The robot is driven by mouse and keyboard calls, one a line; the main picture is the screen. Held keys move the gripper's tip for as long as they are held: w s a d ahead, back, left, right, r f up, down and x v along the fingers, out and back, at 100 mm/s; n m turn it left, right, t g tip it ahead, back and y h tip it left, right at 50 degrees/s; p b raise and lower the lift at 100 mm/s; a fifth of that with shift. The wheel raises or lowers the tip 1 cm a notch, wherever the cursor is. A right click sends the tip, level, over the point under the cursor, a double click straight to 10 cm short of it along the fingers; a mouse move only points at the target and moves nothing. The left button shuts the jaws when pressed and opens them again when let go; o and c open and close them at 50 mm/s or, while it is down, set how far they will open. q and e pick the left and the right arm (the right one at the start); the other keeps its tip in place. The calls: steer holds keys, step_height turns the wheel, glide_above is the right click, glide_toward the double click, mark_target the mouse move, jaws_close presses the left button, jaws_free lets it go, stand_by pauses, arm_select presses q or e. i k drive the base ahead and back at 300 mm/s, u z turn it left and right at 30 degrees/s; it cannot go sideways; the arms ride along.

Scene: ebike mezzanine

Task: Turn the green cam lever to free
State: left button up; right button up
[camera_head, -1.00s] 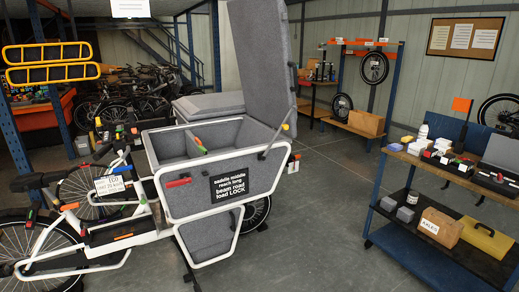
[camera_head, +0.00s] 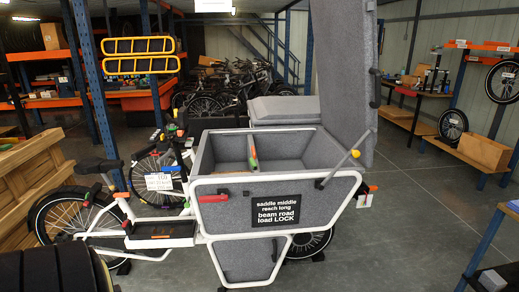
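A white-framed cargo bike (camera_head: 216,258) with a grey box stands side-on in the middle of the head view. A thin green and orange-red piece (camera_head: 253,158) shows inside the box, by its divider; I cannot tell if it is a lever. A red handle (camera_head: 213,199) is on the box's near side. The black saddle (camera_head: 98,166) is at the left, above the rear wheel (camera_head: 72,220). An orange lever-like part (camera_head: 121,195) is near the seat post. I cannot clearly make out a green cam lever there. Neither gripper is in view.
A wooden crate (camera_head: 35,185) and a dark ribbed cylinder (camera_head: 50,272) are close at the left. The box's tall grey lid (camera_head: 342,80) stands open. A blue-legged bench (camera_head: 484,245) is at the right edge. The floor (camera_head: 410,220) right of the bike is clear.

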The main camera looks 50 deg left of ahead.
mark_target(252, 161)
steer(key=u, duration=0.5)
steer(key=i, duration=2.1)
steer(key=u, duration=1.1)
